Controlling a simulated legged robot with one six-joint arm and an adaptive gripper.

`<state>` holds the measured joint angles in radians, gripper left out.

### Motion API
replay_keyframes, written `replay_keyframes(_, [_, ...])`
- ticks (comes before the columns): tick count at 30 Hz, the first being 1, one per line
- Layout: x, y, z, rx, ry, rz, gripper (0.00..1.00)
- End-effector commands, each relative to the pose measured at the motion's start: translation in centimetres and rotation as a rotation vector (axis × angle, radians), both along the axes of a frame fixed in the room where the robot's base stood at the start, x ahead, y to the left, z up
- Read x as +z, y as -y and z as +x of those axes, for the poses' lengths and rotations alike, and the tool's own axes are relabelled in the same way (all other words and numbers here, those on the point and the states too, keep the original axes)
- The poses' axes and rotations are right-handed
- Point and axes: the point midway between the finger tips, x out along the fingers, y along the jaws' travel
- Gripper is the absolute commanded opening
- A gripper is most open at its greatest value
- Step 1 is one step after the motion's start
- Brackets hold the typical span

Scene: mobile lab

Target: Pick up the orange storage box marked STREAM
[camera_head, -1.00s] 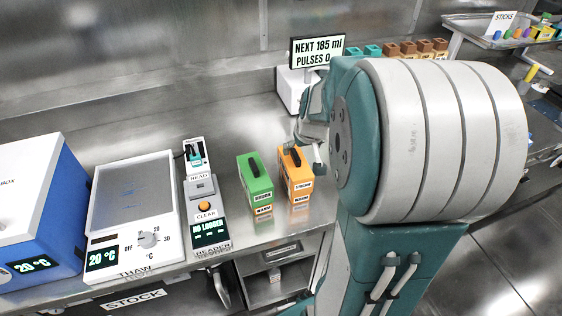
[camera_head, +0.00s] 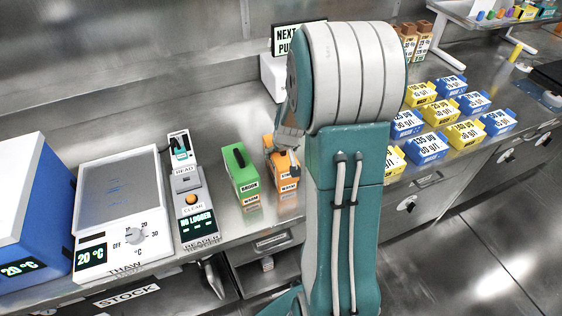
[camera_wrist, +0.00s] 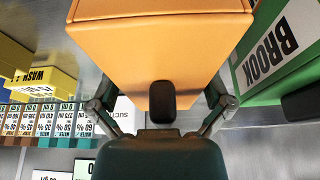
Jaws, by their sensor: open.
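The orange storage box (camera_head: 286,178) stands on the steel bench, right of a green box (camera_head: 240,170). Its front label is small and partly hidden in the head view. In the wrist view the orange box (camera_wrist: 160,45) fills the top middle, with its dark handle (camera_wrist: 161,101) close to the palm. My gripper (camera_wrist: 160,100) is open, with one finger on each side of the handle and apart from it. In the head view my gripper (camera_head: 289,143) is at the top of the orange box and partly covers it. The green box reads BROOK in the wrist view (camera_wrist: 275,50).
The green box stands close beside the orange one. A logger device (camera_head: 188,195) and a thaw plate (camera_head: 120,210) are to the left. Several yellow and blue boxes (camera_head: 427,148) stand right of my arm. A sign (camera_head: 285,40) stands behind.

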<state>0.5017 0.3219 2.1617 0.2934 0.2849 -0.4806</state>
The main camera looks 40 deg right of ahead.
Motion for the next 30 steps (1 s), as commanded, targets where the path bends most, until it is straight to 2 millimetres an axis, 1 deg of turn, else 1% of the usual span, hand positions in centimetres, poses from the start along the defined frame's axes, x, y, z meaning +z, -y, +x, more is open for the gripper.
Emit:
replay_keyframes(3, [0.0,0.0,0.0,0.000,0.000,0.000,1.00])
replay_keyframes(4, [0.0,0.0,0.0,0.000,0.000,0.000,0.91])
replay_keyframes(5, [0.1,0.0,0.0,0.000,0.000,0.000,0.78])
replay_keyframes(6, [0.1,0.0,0.0,0.000,0.000,0.000,0.60])
replay_keyframes(8, [0.0,0.0,0.0,0.000,0.000,0.000,0.33])
replay_keyframes(9, [0.0,0.0,0.0,0.000,0.000,0.000,0.29])
replay_keyframes(17, [0.1,0.0,0.0,0.000,0.000,0.000,0.28])
replay_keyframes(20, [0.4,0.0,0.0,0.001,0.001,-0.001,0.28])
replay_keyframes(23, [1.3,0.0,0.1,0.000,0.004,-0.002,0.28])
replay_keyframes(27, [3.2,0.1,0.1,0.001,0.005,-0.003,0.28])
replay_keyframes(30, [4.5,0.6,-0.9,-0.004,0.005,-0.002,0.28])
